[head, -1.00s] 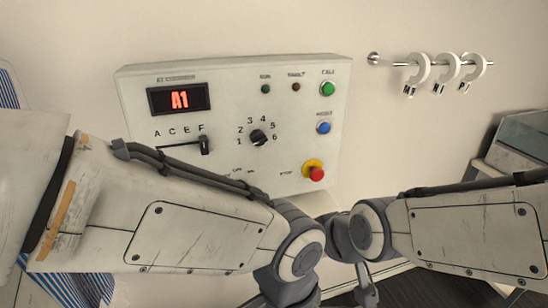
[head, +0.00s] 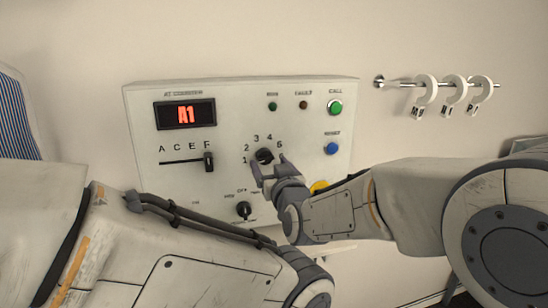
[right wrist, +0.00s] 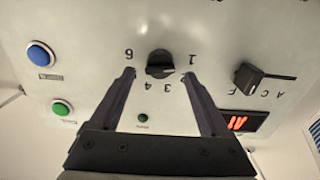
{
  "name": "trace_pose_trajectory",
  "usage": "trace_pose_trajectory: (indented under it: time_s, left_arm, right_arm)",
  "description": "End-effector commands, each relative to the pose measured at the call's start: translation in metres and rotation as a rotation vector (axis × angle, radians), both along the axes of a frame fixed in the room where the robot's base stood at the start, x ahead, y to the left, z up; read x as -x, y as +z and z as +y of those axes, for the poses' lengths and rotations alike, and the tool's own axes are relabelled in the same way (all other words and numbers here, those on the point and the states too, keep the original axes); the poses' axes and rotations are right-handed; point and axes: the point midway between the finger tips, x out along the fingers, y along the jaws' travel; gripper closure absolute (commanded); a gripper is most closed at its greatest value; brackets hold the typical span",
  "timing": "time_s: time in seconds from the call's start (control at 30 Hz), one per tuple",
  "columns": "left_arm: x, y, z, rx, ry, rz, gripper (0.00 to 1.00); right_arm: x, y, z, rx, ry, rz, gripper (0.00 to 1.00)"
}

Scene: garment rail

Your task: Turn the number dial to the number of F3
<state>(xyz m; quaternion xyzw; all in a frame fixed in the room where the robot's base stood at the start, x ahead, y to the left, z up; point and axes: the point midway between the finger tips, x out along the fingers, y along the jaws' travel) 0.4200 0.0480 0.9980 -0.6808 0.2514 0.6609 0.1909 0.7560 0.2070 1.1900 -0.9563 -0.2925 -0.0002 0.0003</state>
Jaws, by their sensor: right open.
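The number dial (head: 264,155) is a dark round knob on the white panel, ringed by the numbers 1 to 6. It also shows in the right wrist view (right wrist: 160,63), between my fingertips but a little beyond them. My right gripper (head: 268,168) is open and empty just in front of the dial; its fingers (right wrist: 160,76) straddle it without visibly touching. The dial's pointer direction is hard to make out. The letter slider (head: 208,162) stands below F. The red display (head: 185,115) reads A1. My left gripper is out of view.
A green button (head: 335,107) and a blue button (head: 332,148) are on the panel's right side. A lower knob (head: 244,210) sits near my left arm. A rail with hooks (head: 440,84) is at right.

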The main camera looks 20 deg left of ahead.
Motion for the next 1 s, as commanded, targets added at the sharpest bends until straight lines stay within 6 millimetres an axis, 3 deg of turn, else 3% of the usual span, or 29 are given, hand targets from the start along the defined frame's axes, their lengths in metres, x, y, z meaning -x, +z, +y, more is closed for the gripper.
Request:
trace_pose_trajectory:
  time_s: [0.2, 0.57, 0.77, 0.8, 1.0]
  left_arm:
    - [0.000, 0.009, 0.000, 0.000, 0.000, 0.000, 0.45]
    - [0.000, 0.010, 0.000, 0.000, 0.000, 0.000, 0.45]
    - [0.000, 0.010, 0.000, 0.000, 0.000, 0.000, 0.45]
    - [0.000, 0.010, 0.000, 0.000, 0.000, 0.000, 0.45]
    - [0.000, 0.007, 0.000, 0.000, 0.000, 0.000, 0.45]
  right_arm:
    - [-0.022, 0.001, 0.015, 0.001, 0.001, -0.001, 0.20]
    - [-0.027, 0.000, 0.018, 0.001, 0.001, 0.000, 0.20]
    - [-0.027, 0.000, 0.018, 0.001, 0.001, 0.001, 0.93]
    - [-0.027, 0.000, 0.018, 0.001, 0.001, 0.001, 1.00]
    - [-0.027, -0.001, 0.018, -0.011, 0.001, 0.007, 1.00]
